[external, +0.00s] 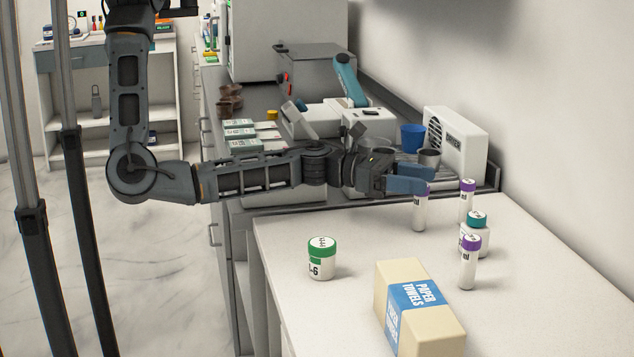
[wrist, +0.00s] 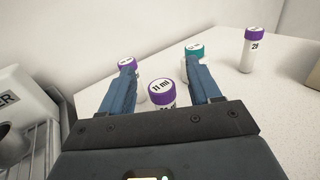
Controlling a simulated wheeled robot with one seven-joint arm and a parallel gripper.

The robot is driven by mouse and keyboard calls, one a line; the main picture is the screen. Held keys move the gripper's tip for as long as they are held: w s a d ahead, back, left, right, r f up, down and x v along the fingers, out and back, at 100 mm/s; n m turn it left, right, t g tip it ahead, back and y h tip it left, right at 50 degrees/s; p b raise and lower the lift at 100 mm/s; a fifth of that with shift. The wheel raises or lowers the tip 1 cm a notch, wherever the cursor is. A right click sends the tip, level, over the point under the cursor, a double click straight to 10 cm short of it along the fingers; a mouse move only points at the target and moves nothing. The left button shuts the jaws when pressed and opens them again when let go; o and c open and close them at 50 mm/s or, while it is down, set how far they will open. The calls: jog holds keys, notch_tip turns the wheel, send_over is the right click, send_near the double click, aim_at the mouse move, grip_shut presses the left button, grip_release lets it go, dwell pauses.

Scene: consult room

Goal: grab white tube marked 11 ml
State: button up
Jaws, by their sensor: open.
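The white tube marked 11 ml, with a purple cap, stands upright in the wrist view (wrist: 162,94) between the two blue fingers of my gripper (wrist: 160,72). My gripper is open, with a finger on each side of the tube. Whether either finger touches it I cannot tell.
Close beyond are a purple-capped tube (external: 467,197), a teal-capped jar (external: 474,232) and another purple-capped tube (external: 469,265). A green-lidded jar (external: 321,262) and a paper towel box (external: 418,318) stand nearer the front. A toaster-like white appliance (external: 455,145) and blue cup (external: 412,137) are behind.

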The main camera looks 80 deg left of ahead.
aim_at(424, 197)
notch_tip(424, 197, down, 4)
jog(key=shift+r, duration=0.15)
jog(key=shift+x, duration=0.95)
jog(key=shift+w+d+r, duration=0.1)
jog(key=shift+w+d, duration=0.2)
jog(key=shift+w, duration=0.15)
jog(key=c, duration=1)
